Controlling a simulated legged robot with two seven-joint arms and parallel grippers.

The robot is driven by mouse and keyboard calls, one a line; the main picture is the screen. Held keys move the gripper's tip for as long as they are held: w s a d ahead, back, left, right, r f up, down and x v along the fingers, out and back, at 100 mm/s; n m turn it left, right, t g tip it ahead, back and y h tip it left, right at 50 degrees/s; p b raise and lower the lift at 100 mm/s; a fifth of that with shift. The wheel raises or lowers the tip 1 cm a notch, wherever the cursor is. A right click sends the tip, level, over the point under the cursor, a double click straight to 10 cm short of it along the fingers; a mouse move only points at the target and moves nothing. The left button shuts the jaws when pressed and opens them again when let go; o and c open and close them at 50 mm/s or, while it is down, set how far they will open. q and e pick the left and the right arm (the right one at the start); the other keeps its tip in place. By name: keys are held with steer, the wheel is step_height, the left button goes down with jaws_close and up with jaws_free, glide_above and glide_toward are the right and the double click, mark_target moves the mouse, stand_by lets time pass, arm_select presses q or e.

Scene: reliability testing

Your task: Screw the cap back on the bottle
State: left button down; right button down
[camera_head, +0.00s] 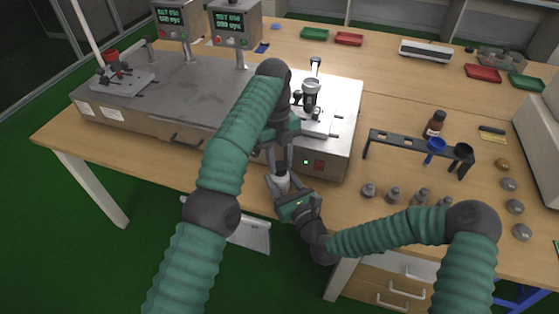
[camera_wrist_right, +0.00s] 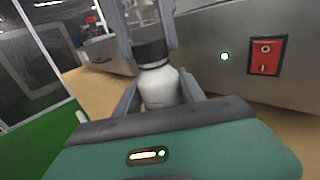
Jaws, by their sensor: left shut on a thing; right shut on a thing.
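A small white bottle (camera_wrist_right: 160,86) stands roughly upright between the fingers of my right gripper (camera_wrist_right: 161,96), which is shut on its body. In the head view the bottle (camera_head: 282,181) is small and partly covered by the grippers, in front of the table's front edge. A black cap (camera_wrist_right: 152,54) sits at the bottle's top, touching it; I cannot tell how tightly it is seated. My left gripper (camera_head: 280,164) comes down from above, shut on the cap, its fingers on either side of it.
A metal test machine (camera_head: 332,163) with a red switch (camera_wrist_right: 265,55) stands just behind the bottle. A black rack (camera_head: 405,143), a brown bottle (camera_head: 434,124) and several grey weights (camera_head: 393,194) are on the table (camera_head: 400,100) to the right. Open space lies before the table.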

arm_select(q)
steer(key=shift+w+a+r, duration=0.1)
steer(key=shift+w, duration=0.1)
arm_select(e)
steer(key=shift+s+a, duration=0.15)
steer(key=shift+s, duration=0.05)
arm_select(q)
steer(key=c, duration=1.3)
jaws_free()
steer(key=o, duration=0.9)
steer(key=shift+s, duration=0.15)
arm_select(e)
steer(key=shift+w, duration=0.1)
steer(key=c, duration=0.6)
jaws_free()
